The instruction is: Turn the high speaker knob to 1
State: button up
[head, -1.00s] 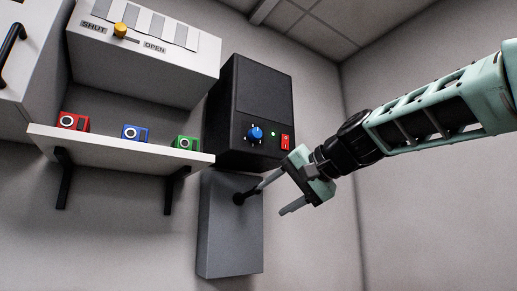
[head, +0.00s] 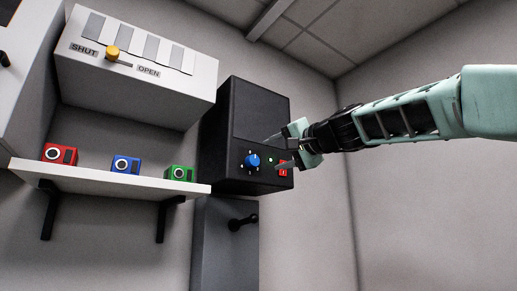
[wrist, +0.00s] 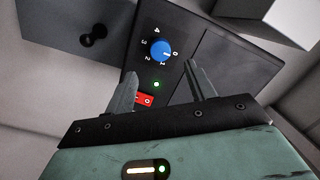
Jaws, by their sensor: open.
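The black speaker box (head: 225,115) hangs on the wall, with a blue knob (head: 253,161) on its lower front. In the wrist view the blue knob (wrist: 160,51) has a dial marked 0 to 4 around it, with a white mark on the knob that appears to point near the 0. My gripper (head: 275,153) is open and empty, just right of the knob. In the wrist view my gripper (wrist: 161,88) has its two fingers spread, with the knob beyond and between the tips, apparently apart from them.
A green light (wrist: 156,84) and a red switch (wrist: 145,100) sit beside the knob, close to a finger. A grey box (head: 225,240) with a black handle is below. A shelf (head: 100,183) with red, blue and green small boxes is left, under a white slider box (head: 130,82).

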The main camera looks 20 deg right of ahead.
aim_at(255, 160)
jog(key=p+x, duration=0.4)
jog(key=x, duration=0.2)
jog(key=shift+w+a+r+p, duration=0.1)
jog(key=shift+r+p, duration=0.1)
jog(key=shift+p, duration=0.2)
jog(key=shift+w+a+f+p, duration=0.25)
jog(key=shift+w+a+p, duration=0.15)
jog(key=shift+w, duration=0.3)
jog(key=c, duration=1)
